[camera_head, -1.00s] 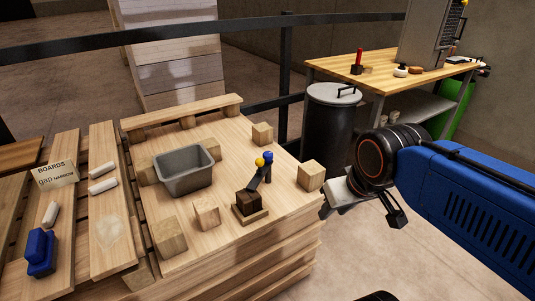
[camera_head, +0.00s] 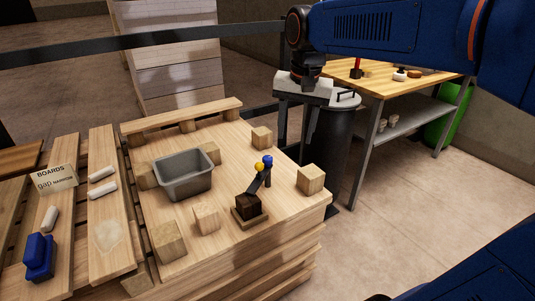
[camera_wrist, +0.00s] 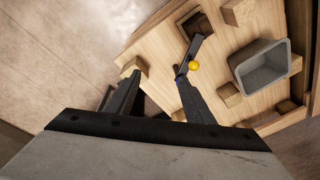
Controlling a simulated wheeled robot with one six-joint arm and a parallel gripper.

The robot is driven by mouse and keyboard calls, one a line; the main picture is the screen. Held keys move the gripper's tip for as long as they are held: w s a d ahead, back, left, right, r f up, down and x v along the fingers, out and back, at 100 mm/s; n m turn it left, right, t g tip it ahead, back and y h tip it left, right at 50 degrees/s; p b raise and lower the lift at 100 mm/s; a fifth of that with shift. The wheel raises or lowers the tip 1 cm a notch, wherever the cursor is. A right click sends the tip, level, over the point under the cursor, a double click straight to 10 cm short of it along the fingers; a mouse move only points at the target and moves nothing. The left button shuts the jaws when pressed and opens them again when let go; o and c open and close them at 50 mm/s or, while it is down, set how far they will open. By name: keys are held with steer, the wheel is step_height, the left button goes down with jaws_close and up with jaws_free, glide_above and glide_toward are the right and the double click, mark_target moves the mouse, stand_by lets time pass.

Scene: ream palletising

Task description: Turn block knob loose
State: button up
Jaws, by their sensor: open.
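A dark brown block (camera_head: 248,207) sits on a small wooden base on the pallet top, near its front right. A black post and slanted arm stand at it, with a yellow knob (camera_head: 260,168) and a blue knob (camera_head: 267,160) at the upper end. In the wrist view the yellow knob (camera_wrist: 194,66) shows beyond the fingers, beside the right finger's tip. My gripper (camera_head: 297,125) is open and empty, pointing down above and behind the block at the pallet's far right. Its two fingers also show in the wrist view (camera_wrist: 156,84).
A grey bin (camera_head: 183,175) and several wooden cubes stand around the block; one cube (camera_head: 310,179) is to its right. A lidded dark drum (camera_head: 335,150) and a workbench (camera_head: 400,88) stand behind. A rail (camera_head: 130,40) crosses the back.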

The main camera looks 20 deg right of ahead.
mark_target(267, 158)
steer(key=w+a+r+m+g, duration=0.2)
steer(key=w+a+m, duration=0.2)
steer(key=w, duration=0.9)
step_height(267, 158, down, 17)
steer(key=shift+s+d+r, duration=0.1)
steer(key=shift+s, duration=0.05)
steer(key=c, duration=1)
